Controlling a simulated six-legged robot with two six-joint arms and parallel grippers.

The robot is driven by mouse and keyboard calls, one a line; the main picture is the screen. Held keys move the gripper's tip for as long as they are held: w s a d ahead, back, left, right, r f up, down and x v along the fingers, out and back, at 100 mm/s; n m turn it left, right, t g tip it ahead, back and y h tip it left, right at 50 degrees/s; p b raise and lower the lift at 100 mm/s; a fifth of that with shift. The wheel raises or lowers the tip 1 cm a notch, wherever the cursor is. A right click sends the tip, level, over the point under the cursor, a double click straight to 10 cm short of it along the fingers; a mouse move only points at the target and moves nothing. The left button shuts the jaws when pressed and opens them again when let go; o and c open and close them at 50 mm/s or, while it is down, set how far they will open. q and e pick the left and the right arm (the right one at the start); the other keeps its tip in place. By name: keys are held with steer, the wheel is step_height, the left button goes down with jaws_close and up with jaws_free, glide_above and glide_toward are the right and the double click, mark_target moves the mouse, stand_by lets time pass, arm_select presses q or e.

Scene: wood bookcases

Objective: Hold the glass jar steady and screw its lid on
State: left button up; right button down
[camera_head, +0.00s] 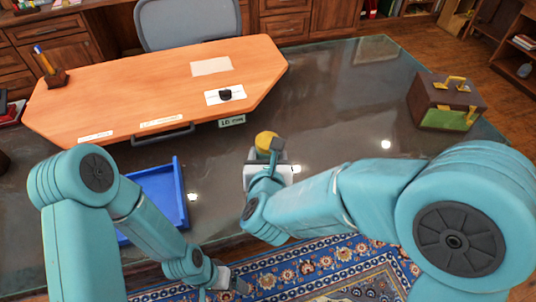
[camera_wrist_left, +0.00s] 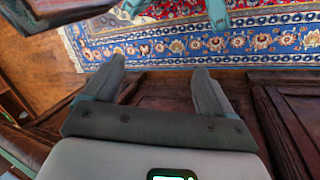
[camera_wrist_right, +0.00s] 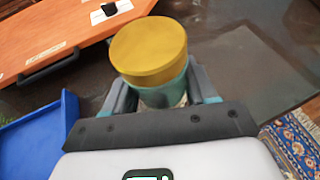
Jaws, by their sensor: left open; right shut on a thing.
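A jar (camera_wrist_right: 165,97) with a wide yellow lid (camera_wrist_right: 150,50) on its top is in the right wrist view. My right gripper (camera_wrist_right: 160,95) is shut around the jar's body below the lid, one finger on each side. The frames do not show whether the lid is screwed tight. In the head view the yellow lid (camera_head: 266,141) shows at my right gripper (camera_head: 274,158), above the dark desk near its front edge. My left gripper (camera_wrist_left: 162,70) is open and empty, low over the rug and apart from the jar.
A blue tray (camera_head: 178,190) lies left of the jar. A wooden board (camera_head: 150,85) behind it bears a small black object (camera_head: 225,94) on a white card. A brown and green box (camera_head: 446,101) stands at the right. The dark desk (camera_head: 335,110) between is clear.

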steer(key=shift+d, duration=0.2)
steer(key=shift+a, duration=0.15)
arm_select(q)
steer(key=n, duration=0.1)
steer(key=a+f+n+t, duration=0.1)
steer(key=shift+s+f+n, duration=0.1)
steer(key=shift+n, duration=0.3)
steer(key=shift+d, duration=0.1)
arm_select(e)
steer(key=w+d+f, duration=0.1)
steer(key=d+f, duration=0.1)
steer(key=d, duration=0.7)
steer(key=w+d+f, duration=0.2)
steer(key=d+f, duration=0.1)
steer(key=d, duration=0.7)
steer(key=shift+w+d, duration=0.2)
steer(key=shift+d, duration=0.1)
arm_select(q)
steer(key=c, duration=0.8)
arm_select(e)
steer(key=shift+w+a, duration=0.1)
